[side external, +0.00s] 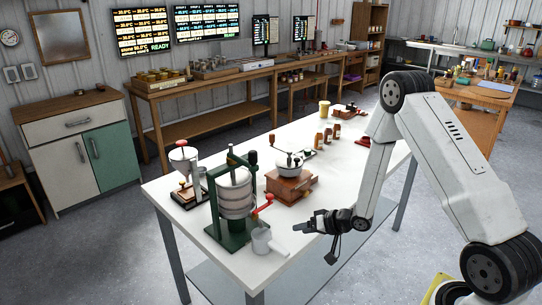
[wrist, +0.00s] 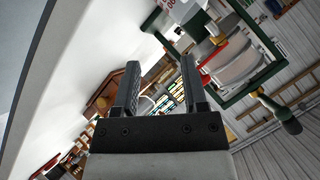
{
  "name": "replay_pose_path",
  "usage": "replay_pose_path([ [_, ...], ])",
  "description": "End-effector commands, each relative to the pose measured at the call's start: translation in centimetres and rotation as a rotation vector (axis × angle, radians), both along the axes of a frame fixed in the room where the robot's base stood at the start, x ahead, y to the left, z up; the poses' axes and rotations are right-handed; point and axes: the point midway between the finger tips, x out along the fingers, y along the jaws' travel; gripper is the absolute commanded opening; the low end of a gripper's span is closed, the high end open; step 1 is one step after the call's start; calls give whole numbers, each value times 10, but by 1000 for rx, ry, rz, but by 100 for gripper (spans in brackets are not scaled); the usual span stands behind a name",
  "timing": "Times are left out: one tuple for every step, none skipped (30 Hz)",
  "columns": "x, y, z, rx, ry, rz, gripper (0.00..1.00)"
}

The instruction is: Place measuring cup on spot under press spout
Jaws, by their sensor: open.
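The measuring cup (side external: 262,241), pale grey with a handle pointing toward the lower right, stands on the white table beside the front right of the press base. The press (side external: 234,195) has a green frame, a pale ribbed drum and a red-handled lever; it also shows tilted in the wrist view (wrist: 238,62). I cannot make out the spout or the spot under it clearly. My gripper (side external: 303,227) is low over the table, to the right of the cup and apart from it. In the wrist view my gripper (wrist: 160,78) is open, with nothing between its fingers.
The white table (side external: 228,262) also holds a wooden grinder (side external: 290,185) behind my gripper, another device (side external: 185,170) left of the press, and small brown jars (side external: 327,137) farther back. The table's front edge runs close to the cup.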

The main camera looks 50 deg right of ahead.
Motion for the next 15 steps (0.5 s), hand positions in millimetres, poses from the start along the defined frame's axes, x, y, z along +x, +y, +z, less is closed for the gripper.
replay_pose_path([
  [3,2,10,-61,17,7,55],
  [2,3,13,-96,32,8,55],
  [2,4,19,-142,51,12,55],
  [2,4,23,-174,66,14,55],
  [1,5,27,-206,81,17,55],
  [0,6,33,-246,102,21,55],
  [-2,8,37,-275,119,26,55],
  [-4,9,41,-302,135,30,55],
  [-7,11,47,-338,159,36,55],
  [-9,13,51,-362,177,41,55],
  [-12,15,55,-386,194,47,55],
  [-16,18,61,-416,218,56,55],
  [-20,20,65,-437,237,64,55],
  [-23,22,69,-457,254,71,55],
  [-29,26,74,-481,279,83,55],
])
